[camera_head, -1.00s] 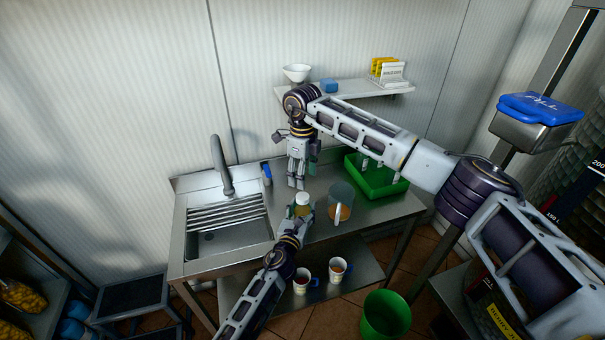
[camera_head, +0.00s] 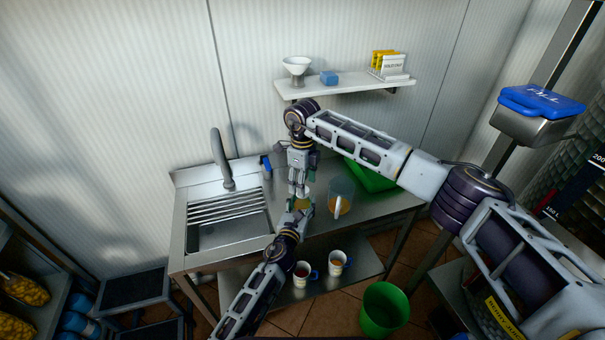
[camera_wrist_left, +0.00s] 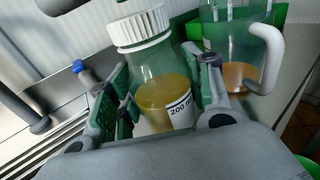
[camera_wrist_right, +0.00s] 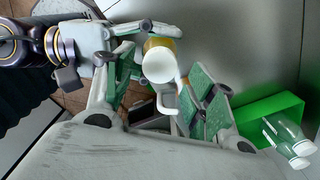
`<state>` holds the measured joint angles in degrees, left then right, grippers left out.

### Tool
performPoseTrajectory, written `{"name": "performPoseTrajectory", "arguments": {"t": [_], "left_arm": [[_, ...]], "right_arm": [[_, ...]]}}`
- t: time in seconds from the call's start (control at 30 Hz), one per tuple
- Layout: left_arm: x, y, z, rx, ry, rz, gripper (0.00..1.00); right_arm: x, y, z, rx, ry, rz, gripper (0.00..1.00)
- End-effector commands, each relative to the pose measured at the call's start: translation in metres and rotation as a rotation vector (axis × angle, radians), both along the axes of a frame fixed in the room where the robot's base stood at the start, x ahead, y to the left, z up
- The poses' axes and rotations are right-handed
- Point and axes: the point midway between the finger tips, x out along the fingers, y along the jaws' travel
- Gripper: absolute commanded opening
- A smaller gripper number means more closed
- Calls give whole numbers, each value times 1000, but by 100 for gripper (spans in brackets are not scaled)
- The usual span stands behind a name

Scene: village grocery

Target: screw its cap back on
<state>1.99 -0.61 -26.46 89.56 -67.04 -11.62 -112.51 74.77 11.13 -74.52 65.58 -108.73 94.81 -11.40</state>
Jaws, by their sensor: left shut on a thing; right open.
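A clear bottle with yellow-orange liquid and a "200 ml" label (camera_wrist_left: 165,100) is held by my left gripper (camera_wrist_left: 163,72), which is shut around its body. A white ribbed cap (camera_wrist_left: 140,27) sits on the bottle's mouth; I cannot tell how tightly. My right gripper (camera_wrist_right: 160,88) is open above the bottle, pointing down. In the right wrist view the cap's white top (camera_wrist_right: 158,65) shows between the open fingers, with no clear contact. In the head view the bottle (camera_head: 302,204) is mostly hidden by both grippers.
A jug of orange liquid (camera_head: 340,197) stands close right of the bottle. A green crate (camera_wrist_right: 265,110) holding clear white-capped bottles (camera_wrist_right: 287,140) is behind it. The sink (camera_head: 228,228) is left. Two mugs (camera_head: 302,272) (camera_head: 337,262) stand on the lower shelf.

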Motion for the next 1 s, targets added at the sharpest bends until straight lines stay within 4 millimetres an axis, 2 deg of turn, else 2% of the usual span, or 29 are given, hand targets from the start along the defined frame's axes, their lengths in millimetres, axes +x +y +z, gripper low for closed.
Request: {"name": "performPoseTrajectory", "arguments": {"t": [0.23,0.63,1.0], "left_arm": [[0,0,0,0,0,0,0],[0,0,0,0,0,0,0],[0,0,0,0,0,0,0]], "right_arm": [[0,0,-20,-1,0,-1,56],[0,0,-24,0,-1,0,56],[0,0,-24,0,-1,-1,10]]}}
